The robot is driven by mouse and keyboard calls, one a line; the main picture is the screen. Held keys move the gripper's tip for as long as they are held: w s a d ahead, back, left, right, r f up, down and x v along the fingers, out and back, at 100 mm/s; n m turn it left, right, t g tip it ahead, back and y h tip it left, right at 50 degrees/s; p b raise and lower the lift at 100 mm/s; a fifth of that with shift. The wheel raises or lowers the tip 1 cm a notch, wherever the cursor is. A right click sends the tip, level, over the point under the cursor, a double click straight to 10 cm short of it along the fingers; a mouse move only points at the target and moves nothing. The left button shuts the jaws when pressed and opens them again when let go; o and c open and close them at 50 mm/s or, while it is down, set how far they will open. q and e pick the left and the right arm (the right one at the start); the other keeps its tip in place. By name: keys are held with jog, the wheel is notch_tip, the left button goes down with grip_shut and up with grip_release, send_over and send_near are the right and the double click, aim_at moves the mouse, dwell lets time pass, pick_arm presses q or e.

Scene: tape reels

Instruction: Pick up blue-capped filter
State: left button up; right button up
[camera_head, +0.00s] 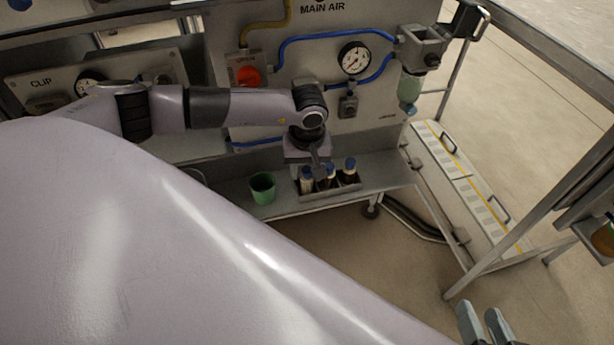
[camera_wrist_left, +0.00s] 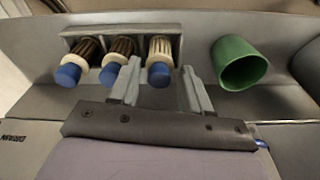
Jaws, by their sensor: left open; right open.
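Three blue-capped filters stand in a grey rack on the lower shelf. In the left wrist view these are a dark-pleated filter (camera_wrist_left: 83,52) at left, another dark-pleated filter (camera_wrist_left: 120,50) in the middle, and a pale-pleated filter (camera_wrist_left: 160,48) at right. My left gripper (camera_head: 317,168) hangs over the rack in the head view and partly hides the filters. In the left wrist view its open fingers (camera_wrist_left: 160,68) lie to either side of the pale filter's blue cap; whether they touch it I cannot tell. My right gripper (camera_head: 485,324) is open and empty at the bottom right.
A green cup (camera_head: 262,188) stands beside the rack on the shelf (camera_head: 230,200). A panel with a gauge (camera_head: 354,58), blue hoses and a red knob (camera_head: 248,76) rises behind. A hanging filter bowl (camera_head: 411,85) is at right. My arm hides much of the left side.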

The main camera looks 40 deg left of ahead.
pick_arm(q)
notch_tip(320, 180, down, 3)
jog(key=shift+w+a+r, duration=0.1)
jog(key=shift+r, duration=0.1)
jog(key=c, duration=0.8)
jog(key=shift+r, duration=0.1)
pick_arm(e)
jog(key=shift+w+a, duration=0.15)
jog(key=shift+a, duration=0.2)
